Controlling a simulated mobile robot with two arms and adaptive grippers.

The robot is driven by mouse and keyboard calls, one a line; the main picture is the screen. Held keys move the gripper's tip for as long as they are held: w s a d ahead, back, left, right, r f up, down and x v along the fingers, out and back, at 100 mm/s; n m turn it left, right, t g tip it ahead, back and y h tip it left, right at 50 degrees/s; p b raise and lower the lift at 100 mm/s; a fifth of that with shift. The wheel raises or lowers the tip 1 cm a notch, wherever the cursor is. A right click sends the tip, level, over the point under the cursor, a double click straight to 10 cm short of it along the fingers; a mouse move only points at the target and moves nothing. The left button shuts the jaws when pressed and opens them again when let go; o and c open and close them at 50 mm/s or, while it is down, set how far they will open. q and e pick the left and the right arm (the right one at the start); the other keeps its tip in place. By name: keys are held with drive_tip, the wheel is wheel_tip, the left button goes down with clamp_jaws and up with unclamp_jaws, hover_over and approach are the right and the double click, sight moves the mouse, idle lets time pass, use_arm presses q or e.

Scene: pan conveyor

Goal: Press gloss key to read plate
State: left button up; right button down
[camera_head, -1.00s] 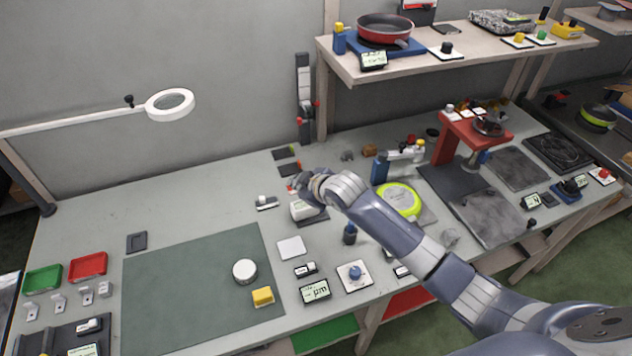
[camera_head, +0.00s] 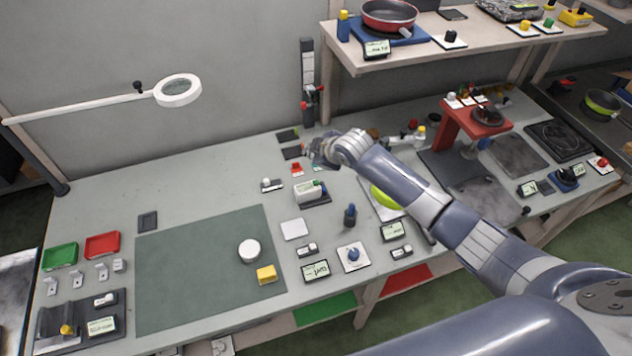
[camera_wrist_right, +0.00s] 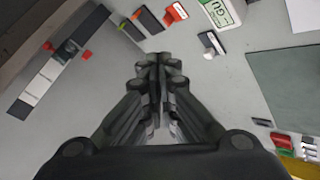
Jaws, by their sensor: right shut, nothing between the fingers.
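A white meter (camera_head: 308,190) with a green display stands on a dark base near the middle of the bench. Its display reads "GU" in the right wrist view (camera_wrist_right: 218,12), at the top edge. I cannot tell which part is the gloss key. A small white and dark switch block (camera_head: 271,184) lies left of the meter and also shows in the wrist view (camera_wrist_right: 211,43). A white square plate (camera_head: 294,229) lies in front of the meter. My right gripper (camera_head: 318,152) is shut and empty, behind the meter and apart from it. My left gripper is out of view.
Dark bars (camera_head: 291,153) and a red piece (camera_head: 297,169) lie near my right gripper. A vertical gauge (camera_head: 308,85) stands at the wall. My right forearm partly covers a lime-green pan (camera_head: 383,196). A green mat (camera_head: 200,275) is mostly clear.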

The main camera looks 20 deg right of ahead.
drive_tip(key=b, duration=0.7)
hover_over(314, 183)
wheel_tip(314, 183, down, 7)
drive_tip(key=shift+f, duration=0.1)
drive_tip(key=shift+a+f, duration=0.1)
drive_tip(key=shift+f, duration=0.5)
drive_tip(key=shift+f, duration=0.1)
idle(0.4)
drive_tip(key=shift+f, duration=0.3)
drive_tip(key=shift+f+b, duration=0.45)
drive_tip(key=shift+f, duration=0.15)
idle(0.6)
drive_tip(key=shift+r, duration=0.15)
drive_tip(key=shift+r+p, duration=0.85)
drive_tip(key=shift+p, duration=0.15)
